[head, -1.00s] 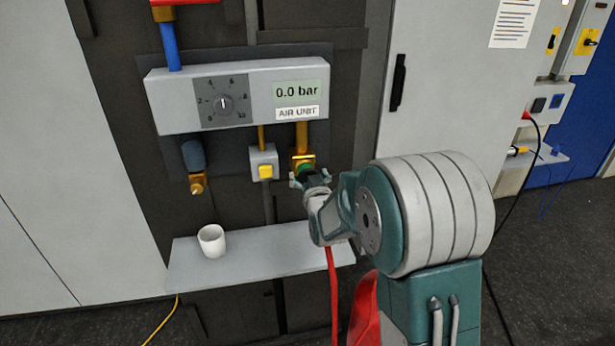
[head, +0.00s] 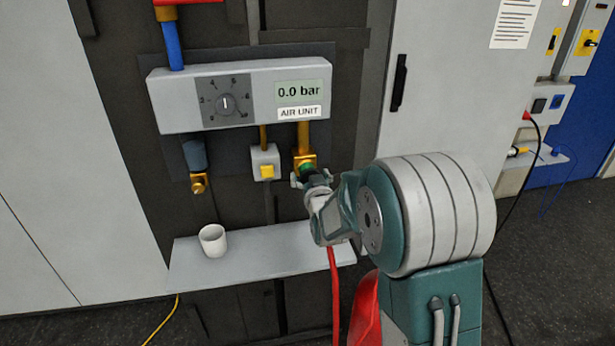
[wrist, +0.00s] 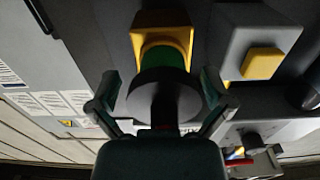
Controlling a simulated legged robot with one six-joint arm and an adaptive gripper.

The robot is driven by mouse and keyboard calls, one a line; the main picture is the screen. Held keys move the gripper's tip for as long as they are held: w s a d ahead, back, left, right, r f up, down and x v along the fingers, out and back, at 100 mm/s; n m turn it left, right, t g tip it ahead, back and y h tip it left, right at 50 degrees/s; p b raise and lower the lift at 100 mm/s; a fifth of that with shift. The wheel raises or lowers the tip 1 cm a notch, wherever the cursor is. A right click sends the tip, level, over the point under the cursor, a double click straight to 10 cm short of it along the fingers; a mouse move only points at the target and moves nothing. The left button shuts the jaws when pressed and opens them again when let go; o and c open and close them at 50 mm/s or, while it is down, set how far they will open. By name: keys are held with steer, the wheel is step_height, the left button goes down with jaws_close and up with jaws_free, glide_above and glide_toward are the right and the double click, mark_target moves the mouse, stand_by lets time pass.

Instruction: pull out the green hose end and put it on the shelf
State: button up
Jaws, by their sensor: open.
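The green hose end (head: 307,168) sits in the brass fitting (head: 304,140) under the right side of the air unit. In the wrist view the green hose end (wrist: 163,58) shows below the yellow-brass socket (wrist: 160,28), with a dark round part under it. My gripper (head: 312,178) is at the hose end; in the wrist view my gripper (wrist: 160,98) is open, with one finger on each side of the dark part. A red hose (head: 334,290) hangs down below my gripper. The grey shelf (head: 270,255) is below the unit.
A white cup (head: 212,240) stands on the shelf's left part; the shelf's middle is free. A valve with a yellow button (head: 266,171) is just left of the fitting. A brass-ended blue-grey fitting (head: 198,168) hangs further left. The air unit gauge (head: 298,93) reads 0.0 bar.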

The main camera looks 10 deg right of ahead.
steer(key=shift+a, duration=0.2)
steer(key=c, duration=1.2)
steer(key=shift+s, duration=0.1)
steer(key=shift+s, duration=2.9)
